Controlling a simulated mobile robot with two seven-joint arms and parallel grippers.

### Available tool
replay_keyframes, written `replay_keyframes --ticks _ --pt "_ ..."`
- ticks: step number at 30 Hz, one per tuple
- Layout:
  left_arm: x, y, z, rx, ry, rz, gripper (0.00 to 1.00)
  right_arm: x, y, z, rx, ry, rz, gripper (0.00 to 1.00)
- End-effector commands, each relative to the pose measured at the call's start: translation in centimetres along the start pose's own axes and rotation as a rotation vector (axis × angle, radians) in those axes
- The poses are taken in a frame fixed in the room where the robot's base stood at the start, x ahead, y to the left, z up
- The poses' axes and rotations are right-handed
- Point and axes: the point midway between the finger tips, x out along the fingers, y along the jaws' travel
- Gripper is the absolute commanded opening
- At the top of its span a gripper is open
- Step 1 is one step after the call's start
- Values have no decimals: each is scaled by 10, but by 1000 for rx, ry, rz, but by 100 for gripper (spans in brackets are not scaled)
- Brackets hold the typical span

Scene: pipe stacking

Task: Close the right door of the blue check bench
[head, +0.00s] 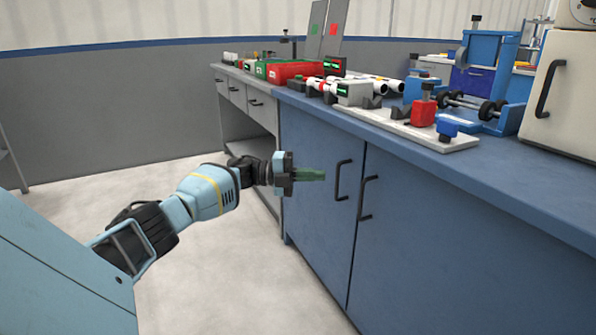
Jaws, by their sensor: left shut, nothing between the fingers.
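The blue check bench (410,152) runs along the right side. Its left door (310,220) and right door (440,265) meet at a thin vertical seam, and each has a dark handle near that seam. The right door's handle (367,198) is just right of the seam; the left door's handle (341,180) is just left of it. The right door looks about flush with the left one; a small gap would be hard to see. My left gripper (322,175) is shut and empty, with green fingers pointing right, in front of the left door. My right gripper is out of view.
A white cabinet (565,90) stands at the right. A grey bench (230,95) adjoins behind. The floor (225,280) before the doors is clear.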

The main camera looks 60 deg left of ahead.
Motion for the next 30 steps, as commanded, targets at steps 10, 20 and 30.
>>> replay_keyframes --ticks 10,20,30 --pt "-27 1 29 2 -4 -1 0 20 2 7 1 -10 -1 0" --pt "-38 -1 38 1 -2 -1 0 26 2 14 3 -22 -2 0" --pt "-38 -1 38 0 -1 0 0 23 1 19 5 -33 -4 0"
